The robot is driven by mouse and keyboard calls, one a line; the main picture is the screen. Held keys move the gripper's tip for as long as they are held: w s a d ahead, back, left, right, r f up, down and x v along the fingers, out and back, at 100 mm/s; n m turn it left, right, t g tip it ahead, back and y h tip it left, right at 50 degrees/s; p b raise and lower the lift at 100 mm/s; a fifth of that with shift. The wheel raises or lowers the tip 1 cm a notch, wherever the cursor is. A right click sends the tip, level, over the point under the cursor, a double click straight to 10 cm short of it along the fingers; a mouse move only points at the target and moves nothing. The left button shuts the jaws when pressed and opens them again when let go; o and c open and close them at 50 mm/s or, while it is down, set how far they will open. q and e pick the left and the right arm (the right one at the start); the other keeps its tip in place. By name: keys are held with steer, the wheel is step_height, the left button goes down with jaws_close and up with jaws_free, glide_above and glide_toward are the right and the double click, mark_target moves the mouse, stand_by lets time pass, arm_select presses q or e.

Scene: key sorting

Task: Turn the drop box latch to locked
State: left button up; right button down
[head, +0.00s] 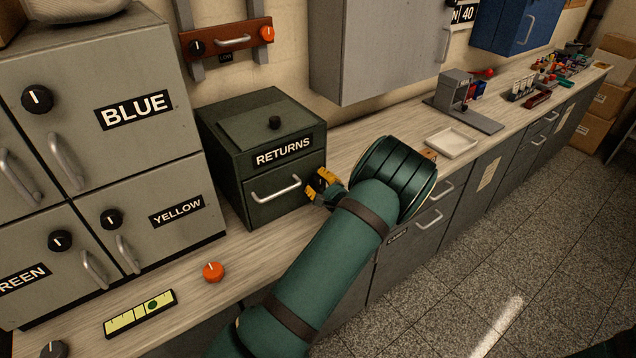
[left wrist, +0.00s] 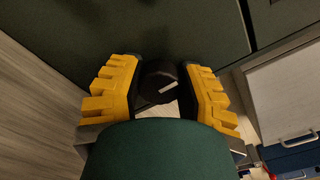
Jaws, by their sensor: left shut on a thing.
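The drop box is the dark green box marked RETURNS (head: 225,151), standing on the counter with its drawer front closed. Its green face also shows in the left wrist view (left wrist: 200,28). The latch is a dark round knob with a white mark (left wrist: 153,78), seen between my yellow fingers. The white mark is tilted in the wrist picture. My left gripper (head: 322,187) is at the right end of the box front and shut on the knob; it also shows in the left wrist view (left wrist: 162,92). In the head view the gripper hides the latch. My right gripper is not in view.
Grey lockers marked BLUE (head: 130,75) and YELLOW stand left of the box. A loose orange knob (head: 213,271) and a yellow-green strip (head: 139,314) lie on the counter in front. A white tray (head: 452,142) is to the right. A grey cabinet (head: 365,50) hangs above.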

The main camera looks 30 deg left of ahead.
arm_select(q)
steer(key=o, duration=1.2)
steer(key=shift+a, duration=0.1)
steer(key=v, duration=1.2)
